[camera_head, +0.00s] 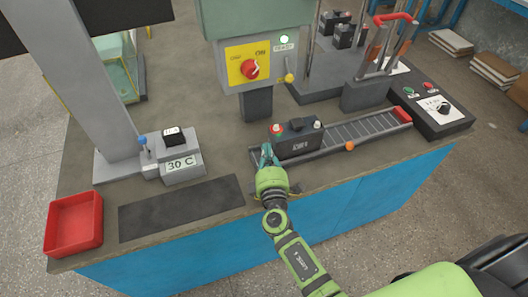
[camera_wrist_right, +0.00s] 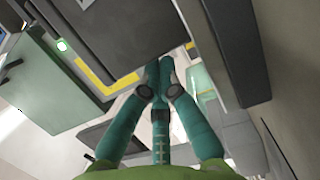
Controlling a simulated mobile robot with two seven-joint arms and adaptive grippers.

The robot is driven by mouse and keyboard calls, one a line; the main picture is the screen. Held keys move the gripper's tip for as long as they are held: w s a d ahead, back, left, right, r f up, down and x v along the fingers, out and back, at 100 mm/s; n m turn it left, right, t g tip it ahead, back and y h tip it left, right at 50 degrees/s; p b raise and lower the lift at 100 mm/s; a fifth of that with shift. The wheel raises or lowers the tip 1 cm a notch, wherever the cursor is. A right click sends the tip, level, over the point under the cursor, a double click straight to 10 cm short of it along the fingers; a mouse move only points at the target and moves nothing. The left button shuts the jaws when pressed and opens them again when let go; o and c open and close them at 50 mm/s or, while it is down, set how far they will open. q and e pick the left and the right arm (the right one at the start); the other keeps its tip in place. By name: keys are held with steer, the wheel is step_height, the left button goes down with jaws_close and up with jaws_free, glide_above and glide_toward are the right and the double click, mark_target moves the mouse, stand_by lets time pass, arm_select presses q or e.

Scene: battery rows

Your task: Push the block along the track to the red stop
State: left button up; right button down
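The block (camera_head: 297,140) is a dark battery-like box with a red and a pale terminal on top, sitting at the left end of the roller track (camera_head: 355,130). The red stop (camera_head: 402,114) is at the track's far right end. My right gripper (camera_head: 267,156) is at the block's left end, fingers pointing away from me; I cannot tell whether they touch it. In the right wrist view its teal fingertips (camera_wrist_right: 158,66) meet, with nothing visible between them. A dark surface fills the upper part there. My left gripper is not in view.
An orange knob (camera_head: 349,146) sits on the track's near side. A machine with a red switch (camera_head: 250,69) stands behind the block. The track between block and stop looks clear.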

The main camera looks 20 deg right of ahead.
steer(key=d+b, duration=0.1)
steer(key=d, duration=0.6)
steer(key=d+b, duration=0.2)
steer(key=d, duration=0.4)
steer(key=d+b, duration=0.1)
steer(key=d, duration=0.6)
steer(key=shift+w+d, duration=0.35)
steer(key=shift+d, duration=0.45)
steer(key=shift+a, duration=0.1)
